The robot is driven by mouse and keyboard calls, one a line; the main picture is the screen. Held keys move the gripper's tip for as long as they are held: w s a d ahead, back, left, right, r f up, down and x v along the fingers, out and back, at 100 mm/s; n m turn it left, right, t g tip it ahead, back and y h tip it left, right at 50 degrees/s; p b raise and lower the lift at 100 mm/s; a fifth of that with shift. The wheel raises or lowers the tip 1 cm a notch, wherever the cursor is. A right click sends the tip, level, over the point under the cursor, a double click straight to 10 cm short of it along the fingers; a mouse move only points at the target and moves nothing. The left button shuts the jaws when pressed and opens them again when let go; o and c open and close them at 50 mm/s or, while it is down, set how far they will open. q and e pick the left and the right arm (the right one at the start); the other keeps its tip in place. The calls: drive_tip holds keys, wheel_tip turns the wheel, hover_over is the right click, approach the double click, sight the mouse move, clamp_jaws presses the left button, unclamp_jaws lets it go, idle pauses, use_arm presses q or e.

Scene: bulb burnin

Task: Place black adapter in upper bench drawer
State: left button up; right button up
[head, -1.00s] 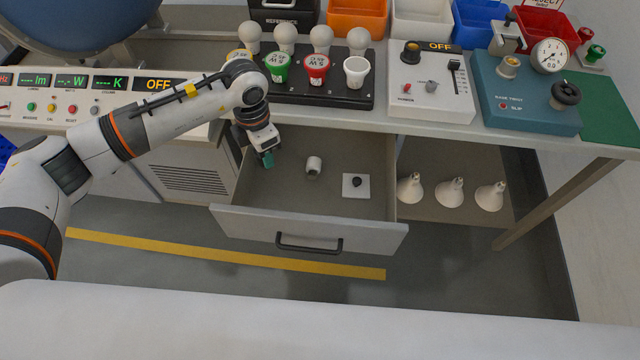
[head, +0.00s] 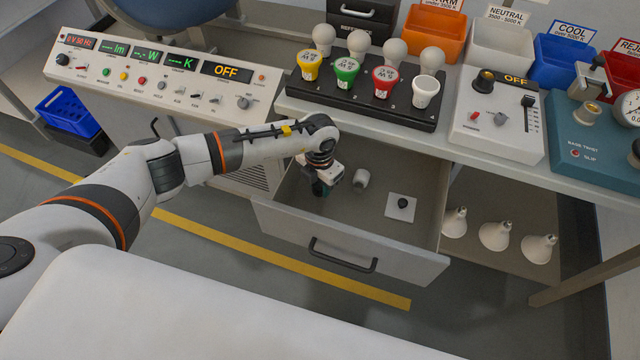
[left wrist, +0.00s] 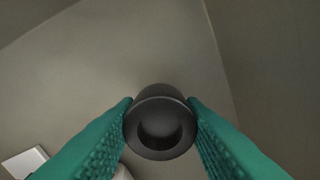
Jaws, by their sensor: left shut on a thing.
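The black adapter (left wrist: 160,122) is a short dark cylinder with a round hollow. In the left wrist view it sits between the two green fingers of my left gripper (left wrist: 161,128), which are shut on it. In the head view my left gripper (head: 320,188) reaches down into the open upper bench drawer (head: 345,238), at its left part. My right gripper is in neither view.
The drawer also holds a white and grey cylindrical piece (head: 361,179) and a white square plate with a black knob (head: 401,206). The bulb rack (head: 360,95) stands on the bench above. White reflector bulbs (head: 495,236) stand on the shelf to the right.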

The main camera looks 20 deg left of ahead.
use_arm(q)
drive_tip(key=shift+f, duration=0.4)
drive_tip(key=shift+f, duration=0.2)
drive_tip(key=o, duration=1)
drive_tip(key=shift+c, duration=0.2)
drive_tip(key=shift+r, duration=0.1)
